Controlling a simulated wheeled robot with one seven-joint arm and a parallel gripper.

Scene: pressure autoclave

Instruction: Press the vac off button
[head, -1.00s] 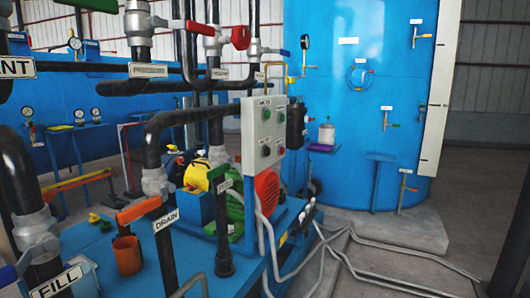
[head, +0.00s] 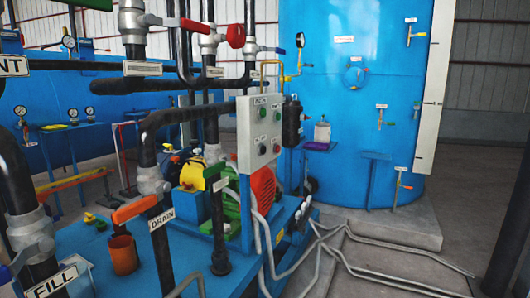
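A light grey control box (head: 245,140) stands near the middle of the head view, on the pump skid. Its front carries small round buttons in two rows. The upper row has a green button (head: 263,113) and a darker one (head: 277,115) beside it. Small labels sit above the rows but are too small to read surely, so I cannot tell which button is vac off. My gripper and arm are not in view.
Black pipes (head: 180,115) and the orange DRAIN handle (head: 134,209) stand left of the box. A red motor (head: 262,188) sits below it. Grey conduits (head: 385,275) run along the floor. A large blue tank (head: 350,100) stands behind; open floor (head: 455,210) lies at right.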

